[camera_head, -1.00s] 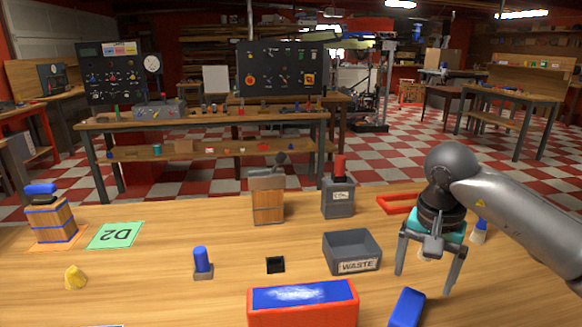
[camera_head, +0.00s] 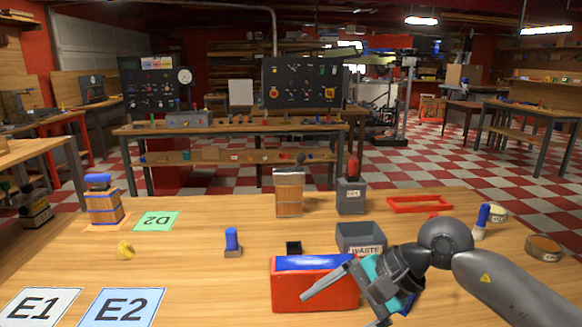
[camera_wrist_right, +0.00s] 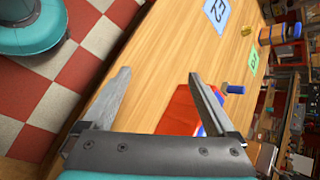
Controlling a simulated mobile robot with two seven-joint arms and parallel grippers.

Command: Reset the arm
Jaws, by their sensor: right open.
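My right arm comes in from the right in the head view. Its gripper (camera_head: 340,307) is open and empty, tilted with its fingers pointing left, in front of the red box with the blue top (camera_head: 314,288). In the right wrist view the two fingers (camera_wrist_right: 158,82) are spread wide with nothing between them. The red box shows partly there too (camera_wrist_right: 182,112), beyond the fingers. A blue object behind the gripper is mostly hidden. My left gripper is in neither view.
The grey WASTE bin (camera_head: 361,239) stands behind the red box. A blue-handled piece (camera_head: 232,243), a small black holder (camera_head: 293,247) and a yellow piece (camera_head: 124,250) stand on the wooden table. Cards E1 (camera_head: 38,307) and E2 (camera_head: 121,308) lie at the front left, with bare wood behind them.

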